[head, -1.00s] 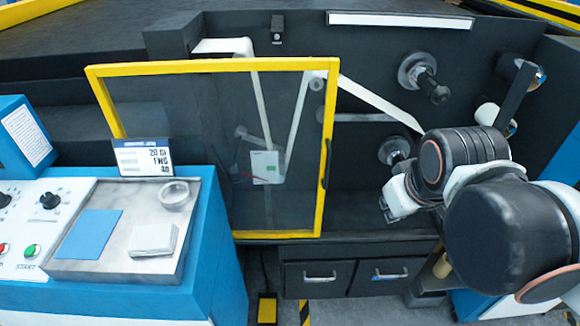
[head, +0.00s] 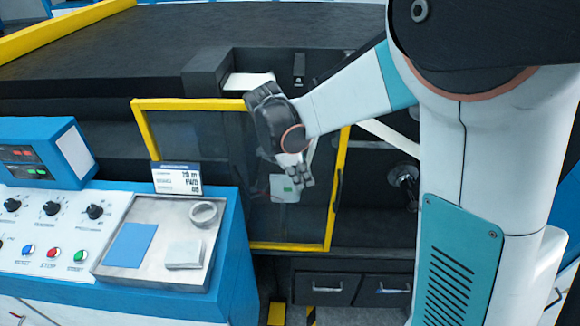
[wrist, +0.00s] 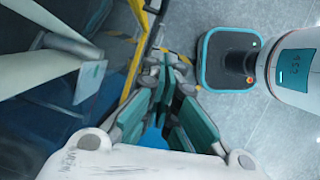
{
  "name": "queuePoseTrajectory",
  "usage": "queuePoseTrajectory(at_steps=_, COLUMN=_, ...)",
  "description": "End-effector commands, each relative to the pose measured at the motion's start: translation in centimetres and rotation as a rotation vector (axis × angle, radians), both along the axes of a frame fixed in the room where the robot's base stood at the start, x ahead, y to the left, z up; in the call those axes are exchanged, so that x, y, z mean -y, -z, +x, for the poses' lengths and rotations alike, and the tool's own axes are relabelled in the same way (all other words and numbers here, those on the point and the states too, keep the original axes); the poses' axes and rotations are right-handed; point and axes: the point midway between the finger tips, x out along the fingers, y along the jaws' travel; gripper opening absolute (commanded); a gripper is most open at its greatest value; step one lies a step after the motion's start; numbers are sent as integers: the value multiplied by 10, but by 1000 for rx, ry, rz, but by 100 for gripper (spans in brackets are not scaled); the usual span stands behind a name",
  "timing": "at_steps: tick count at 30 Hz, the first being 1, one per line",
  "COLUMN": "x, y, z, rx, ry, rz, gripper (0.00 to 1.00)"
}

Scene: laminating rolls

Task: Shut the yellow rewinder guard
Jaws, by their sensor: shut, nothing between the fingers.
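The yellow rewinder guard (head: 240,104) is a yellow-framed clear panel in front of the dark machine. In the head view it stands behind my forearm and gripper, which hide part of its top bar and pane. Its dark handle (head: 337,190) is on the right upright. My gripper (head: 302,184) points down in front of the pane, left of that upright; contact cannot be told. In the wrist view my gripper (wrist: 168,66) is shut and empty, and the yellow frame edge (wrist: 128,92) runs just left of the fingers.
A blue control console (head: 232,235) with knobs, buttons and a metal tray (head: 150,267) stands at left. Drawers (head: 352,289) lie below the guard. A roller spindle (head: 403,176) is right of it. The wrist view shows open grey floor (wrist: 285,128) at right.

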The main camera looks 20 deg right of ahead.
Motion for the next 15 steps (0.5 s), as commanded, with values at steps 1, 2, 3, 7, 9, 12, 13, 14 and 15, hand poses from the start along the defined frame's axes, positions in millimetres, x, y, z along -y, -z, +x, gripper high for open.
queuePoseTrajectory(at_steps=1, x=-1, y=0, z=4, rx=-18, ry=-19, rz=-7, gripper=0)
queuePoseTrajectory(at_steps=2, x=-1, y=2, z=5, rx=-27, ry=-29, rz=-11, gripper=0)
queuePoseTrajectory(at_steps=3, x=-2, y=3, z=5, rx=-37, ry=-38, rz=-14, gripper=0)
queuePoseTrajectory(at_steps=7, x=0, y=9, z=7, rx=-49, ry=-51, rz=-19, gripper=0)
queuePoseTrajectory(at_steps=9, x=2, y=16, z=6, rx=-50, ry=-50, rz=-18, gripper=0)
queuePoseTrajectory(at_steps=12, x=7, y=30, z=5, rx=-50, ry=-48, rz=-19, gripper=0)
queuePoseTrajectory(at_steps=13, x=9, y=35, z=5, rx=-50, ry=-48, rz=-19, gripper=0)
queuePoseTrajectory(at_steps=14, x=11, y=40, z=5, rx=-50, ry=-48, rz=-19, gripper=0)
queuePoseTrajectory(at_steps=15, x=14, y=48, z=5, rx=-50, ry=-48, rz=-19, gripper=0)
